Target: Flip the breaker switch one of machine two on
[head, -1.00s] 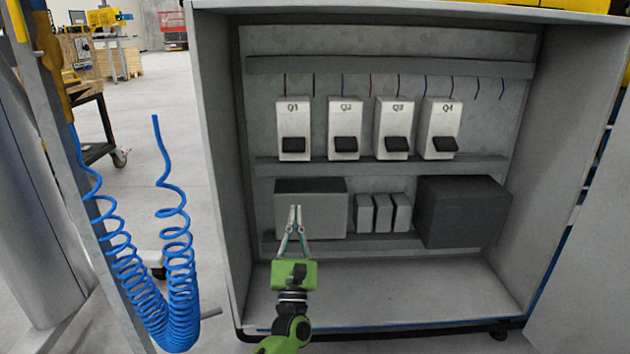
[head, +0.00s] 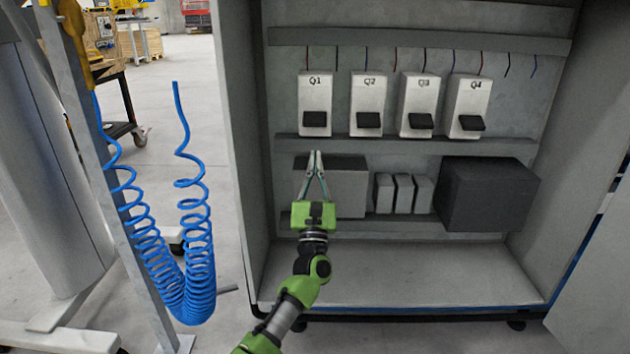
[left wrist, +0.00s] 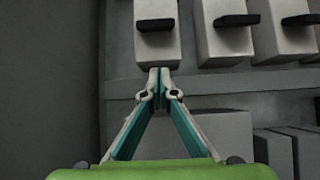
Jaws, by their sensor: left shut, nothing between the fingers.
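Breaker Q1 (head: 315,92), a white box with a black lever (head: 315,119) low on its front, is the leftmost in a row of labelled breakers inside the open grey cabinet (head: 400,275). Breakers Q2 (head: 368,92), Q3 (head: 418,93) and Q4 (head: 468,96) sit to its right with similar black levers. My left gripper (head: 315,154) is shut and empty, its tips just below Q1 in the picture. In the left wrist view, the tips (left wrist: 159,75) point at the lower end of Q1 (left wrist: 157,50), under its lever (left wrist: 155,24). I cannot tell whether they touch it. My right gripper is out of view.
A grey rail (head: 400,148) runs under the breakers. Below it are a grey box (head: 345,190), several small grey blocks (head: 403,193) and a dark box (head: 487,195). The cabinet's left wall (head: 243,130) stands close by. Blue coiled hose (head: 190,270) hangs outside, left.

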